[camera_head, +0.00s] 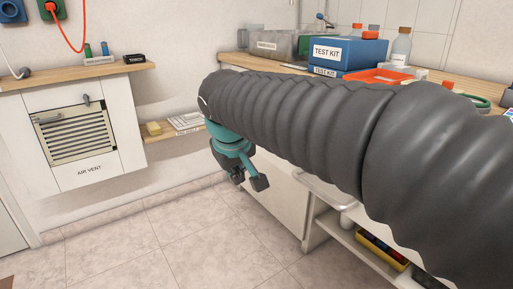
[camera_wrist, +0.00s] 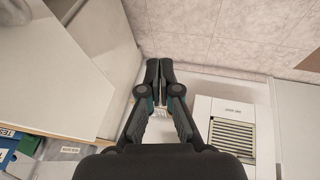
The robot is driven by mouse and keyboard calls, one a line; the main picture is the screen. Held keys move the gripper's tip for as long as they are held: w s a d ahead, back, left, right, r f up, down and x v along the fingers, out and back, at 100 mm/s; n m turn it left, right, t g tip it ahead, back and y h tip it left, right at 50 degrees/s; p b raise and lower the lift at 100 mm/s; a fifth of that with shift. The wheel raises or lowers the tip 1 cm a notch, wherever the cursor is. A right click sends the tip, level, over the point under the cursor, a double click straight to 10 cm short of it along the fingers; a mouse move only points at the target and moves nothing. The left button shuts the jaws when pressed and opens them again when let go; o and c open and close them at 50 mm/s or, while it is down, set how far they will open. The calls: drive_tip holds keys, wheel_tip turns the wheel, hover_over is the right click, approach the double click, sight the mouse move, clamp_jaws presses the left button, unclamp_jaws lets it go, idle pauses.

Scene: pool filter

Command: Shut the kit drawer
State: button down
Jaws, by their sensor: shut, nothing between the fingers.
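My gripper (camera_head: 259,182) hangs low in front of the white cabinet in the head view. In the wrist view its two dark fingers (camera_wrist: 160,68) are together, with nothing between them. A white panel with a pale edge (camera_head: 325,192) juts out under the counter, right of the cabinet; it may be part of the kit drawer, but I cannot tell. My arm hides much of this area. In the wrist view a large white panel (camera_wrist: 85,75) stands left of the fingers, apart from them.
The counter holds a blue test kit box (camera_head: 337,52), a red tray (camera_head: 379,76) and bottles (camera_head: 400,46). A low shelf holds a yellow tray (camera_head: 384,247). The air vent cabinet (camera_head: 75,135) is at the left. The tiled floor (camera_head: 150,235) is clear.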

drive_tip(key=w+r+t+h, duration=0.2)
drive_tip(key=w+r, duration=0.4)
drive_tip(key=r, duration=0.5)
drive_tip(key=w+d+f+m+b, duration=0.1)
drive_tip(key=w+d+f+b, duration=0.1)
drive_tip(key=w+d+f, duration=0.3)
drive_tip(key=x, duration=0.4)
drive_tip(key=shift+a+f, duration=0.15)
drive_tip(key=shift+f, duration=0.15)
